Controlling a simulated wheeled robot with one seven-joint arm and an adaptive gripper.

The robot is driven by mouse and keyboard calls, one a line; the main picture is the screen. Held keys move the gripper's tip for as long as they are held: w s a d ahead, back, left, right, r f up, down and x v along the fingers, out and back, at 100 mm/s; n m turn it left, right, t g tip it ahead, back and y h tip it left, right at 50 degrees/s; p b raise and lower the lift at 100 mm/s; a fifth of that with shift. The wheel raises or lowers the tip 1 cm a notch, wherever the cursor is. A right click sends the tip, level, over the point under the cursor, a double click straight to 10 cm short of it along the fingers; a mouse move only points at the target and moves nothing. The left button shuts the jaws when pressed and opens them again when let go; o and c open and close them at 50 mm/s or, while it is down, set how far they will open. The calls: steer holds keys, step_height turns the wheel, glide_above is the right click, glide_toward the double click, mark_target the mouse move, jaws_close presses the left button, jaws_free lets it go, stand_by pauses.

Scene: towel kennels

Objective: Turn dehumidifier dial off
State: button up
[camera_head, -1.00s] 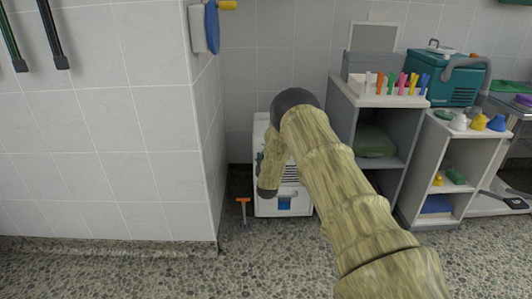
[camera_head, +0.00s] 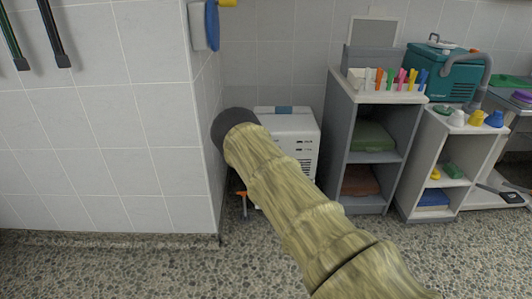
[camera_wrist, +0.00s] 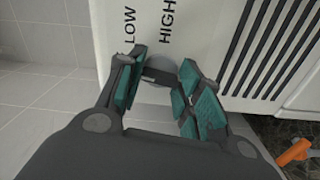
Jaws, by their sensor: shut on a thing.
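The dehumidifier (camera_head: 290,125) is a white box with dark vent slots on the floor, in the corner beside the tiled wall. Its panel (camera_wrist: 215,25) fills the upper part of the wrist view, with the words LOW and HIGH printed on it. The dial (camera_wrist: 157,73), a grey round knob below these words, sits between the teal-padded fingers of my gripper (camera_wrist: 160,82), which is shut on it. The fingers cover parts of the dial, and I cannot read its setting. In the head view my arm hides the gripper and the dial.
An orange-handled tool (camera_head: 241,192) stands at the dehumidifier's left; its orange part shows in the wrist view (camera_wrist: 296,152). A tiled wall corner (camera_head: 205,150) is close on the left. A grey shelf unit (camera_head: 338,130) stands on the right. The pebbled floor (camera_head: 130,270) in front is clear.

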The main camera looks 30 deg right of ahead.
steer(key=shift+a+n, duration=0.1)
steer(key=shift+n, duration=0.8)
steer(key=o, duration=1)
steer(key=shift+f, duration=0.1)
steer(key=shift+s, duration=0.1)
steer(key=v, duration=1.2)
